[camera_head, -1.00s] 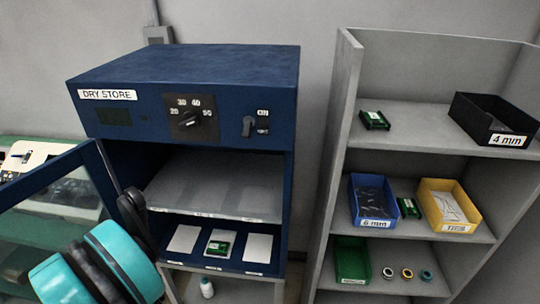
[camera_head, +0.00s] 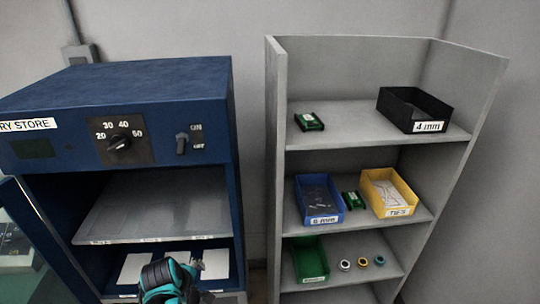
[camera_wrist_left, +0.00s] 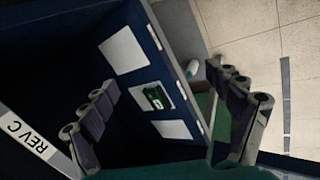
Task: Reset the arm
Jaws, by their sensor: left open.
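My left gripper (camera_head: 186,270) is in front of the lower shelf of the blue dry store cabinet (camera_head: 215,115), low in the head view. In the left wrist view its two fingers stand wide apart with nothing between them (camera_wrist_left: 165,115). Beyond them, a green part (camera_wrist_left: 157,97) lies on the middle one of three white pads inside the cabinet. In the head view my arm covers that part. My right gripper is not in view.
The cabinet door (camera_head: 40,240) stands open at the left. A grey shelf unit (camera_head: 275,150) to the right holds a black bin (camera_head: 415,108), a blue bin (camera_head: 320,198), a yellow bin (camera_head: 389,190), a green bin (camera_head: 309,258), several small rings and two green parts.

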